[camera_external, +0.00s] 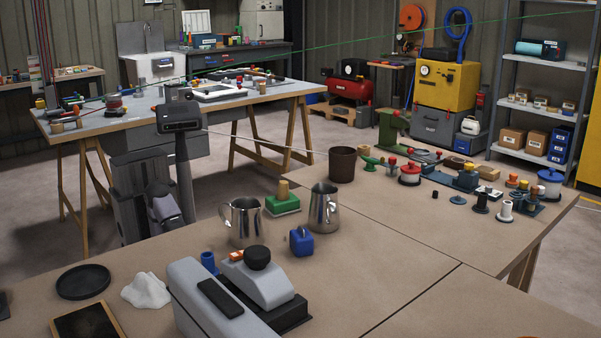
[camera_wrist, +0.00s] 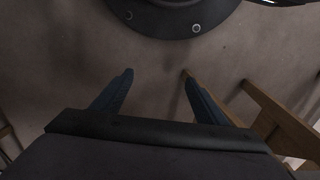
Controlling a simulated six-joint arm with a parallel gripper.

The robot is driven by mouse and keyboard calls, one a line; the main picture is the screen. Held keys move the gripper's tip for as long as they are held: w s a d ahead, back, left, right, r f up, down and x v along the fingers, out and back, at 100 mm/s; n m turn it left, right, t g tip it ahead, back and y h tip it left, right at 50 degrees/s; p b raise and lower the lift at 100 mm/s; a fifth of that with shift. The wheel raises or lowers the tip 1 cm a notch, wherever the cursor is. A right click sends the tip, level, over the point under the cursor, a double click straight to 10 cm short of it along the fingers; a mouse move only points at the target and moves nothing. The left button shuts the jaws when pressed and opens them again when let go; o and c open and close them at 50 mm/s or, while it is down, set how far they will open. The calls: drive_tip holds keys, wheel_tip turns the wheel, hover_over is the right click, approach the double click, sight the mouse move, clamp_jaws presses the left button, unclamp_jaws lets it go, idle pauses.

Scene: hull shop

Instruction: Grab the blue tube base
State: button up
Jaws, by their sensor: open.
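A small blue tube-shaped piece (camera_external: 208,262) stands on the near table, just left of the grey machine with a black knob. Its lower part is partly hidden behind the machine. A blue block with a loop on top (camera_external: 301,241) stands further right, in front of the metal pitchers. I cannot tell for sure which blue piece is the tube base. My gripper (camera_wrist: 157,75) is open in the wrist view, its two dark blue fingers apart with only floor between them. No blue tube piece shows there. In the external view my arm is behind the near table's left side.
A grey machine (camera_external: 221,299), two metal pitchers (camera_external: 243,222) (camera_external: 324,210), a green block with a wooden knob (camera_external: 283,204), a white cloth (camera_external: 146,291) and a black dish (camera_external: 83,282) crowd the near table. A brown cup (camera_external: 342,164) stands behind. The table's right front is clear.

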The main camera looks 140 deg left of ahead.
drive_tip(key=c, duration=0.4)
drive_tip(key=shift+r, duration=0.1)
